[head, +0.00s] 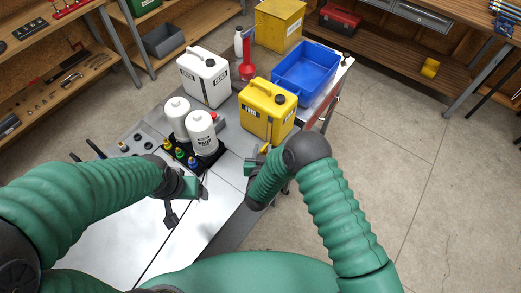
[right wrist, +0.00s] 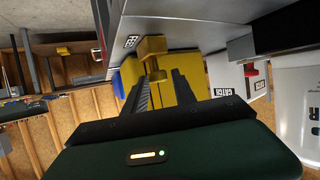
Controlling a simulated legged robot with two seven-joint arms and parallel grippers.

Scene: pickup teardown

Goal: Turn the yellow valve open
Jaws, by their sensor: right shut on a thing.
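The yellow valve (right wrist: 153,46) shows in the right wrist view as a small yellow handle below the grey bench edge, at the tips of my right gripper (right wrist: 158,76). The right gripper's dark fingers are shut on it. In the head view my right gripper (head: 256,160) is at the bench's right edge, just below the yellow jug, and my forearm partly hides it. My left gripper (head: 178,204) is over the white bench top, left of centre. Its fingers are too unclear to tell if they are open or shut.
On the bench stand a yellow jug (head: 266,112), a white jug (head: 204,77), a blue bin (head: 305,72), two white canisters (head: 201,132) and small coloured bottles (head: 180,154). A yellow box (head: 279,24) is at the back. Open concrete floor (head: 390,130) lies to the right.

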